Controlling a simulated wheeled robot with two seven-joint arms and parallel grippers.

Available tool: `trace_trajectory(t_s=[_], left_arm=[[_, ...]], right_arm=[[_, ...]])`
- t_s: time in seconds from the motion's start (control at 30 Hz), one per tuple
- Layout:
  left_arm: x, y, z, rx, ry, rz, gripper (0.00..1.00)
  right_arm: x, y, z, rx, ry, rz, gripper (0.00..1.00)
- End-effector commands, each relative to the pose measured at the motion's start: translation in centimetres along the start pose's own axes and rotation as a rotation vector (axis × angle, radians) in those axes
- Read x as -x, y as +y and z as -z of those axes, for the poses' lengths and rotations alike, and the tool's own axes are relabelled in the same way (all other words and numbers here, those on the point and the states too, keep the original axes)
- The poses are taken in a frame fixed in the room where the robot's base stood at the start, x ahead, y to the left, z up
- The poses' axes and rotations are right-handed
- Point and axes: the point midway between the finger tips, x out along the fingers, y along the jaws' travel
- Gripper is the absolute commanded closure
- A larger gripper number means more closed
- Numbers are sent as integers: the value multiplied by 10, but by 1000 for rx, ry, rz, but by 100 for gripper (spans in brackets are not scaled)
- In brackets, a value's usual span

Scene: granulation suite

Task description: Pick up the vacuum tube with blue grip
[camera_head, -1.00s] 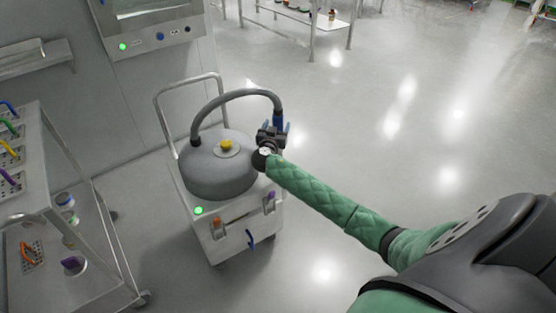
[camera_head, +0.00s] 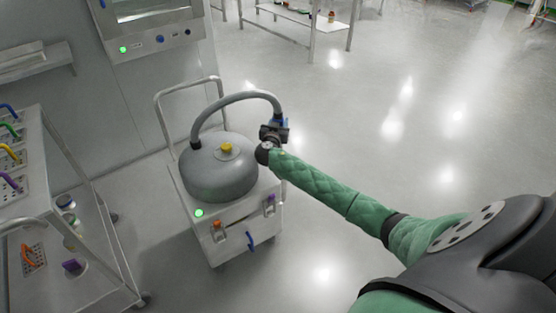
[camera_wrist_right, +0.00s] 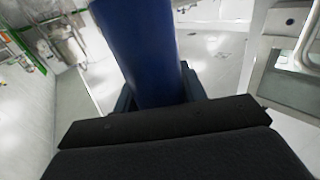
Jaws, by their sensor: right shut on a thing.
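The vacuum tube (camera_head: 237,97) is a grey hose that arches from the grey domed vacuum drum (camera_head: 219,172) over to its right side. Its blue grip (camera_wrist_right: 147,50) fills the middle of the right wrist view. My right gripper (camera_head: 278,127) is shut on the blue grip beside the drum's right edge; in the head view the gripper hides most of the grip. In the right wrist view the right gripper's fingers (camera_wrist_right: 158,98) sit on both sides of the grip. My left gripper is not in view.
The drum stands on a white wheeled cart (camera_head: 232,233) with a metal push handle. A metal shelf trolley (camera_head: 107,262) with coloured-handled tools stands at the left. A wall panel (camera_head: 155,40) is behind the cart. The floor to the right is open.

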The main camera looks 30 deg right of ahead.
Motion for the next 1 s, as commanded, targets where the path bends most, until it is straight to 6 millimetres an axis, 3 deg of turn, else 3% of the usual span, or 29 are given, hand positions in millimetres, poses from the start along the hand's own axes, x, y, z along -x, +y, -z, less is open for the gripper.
trace_trajectory(t_s=[0.23, 0.37, 0.8, 1.0], left_arm=[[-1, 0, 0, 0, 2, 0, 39], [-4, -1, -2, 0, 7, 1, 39], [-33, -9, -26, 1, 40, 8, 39], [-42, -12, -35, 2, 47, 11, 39]], right_arm=[[0, 0, 6, -3, 1, 0, 82], [0, 0, 21, -4, 1, 0, 82], [0, 0, 122, -6, 2, 0, 82], [0, 0, 158, -5, 2, 0, 82]])
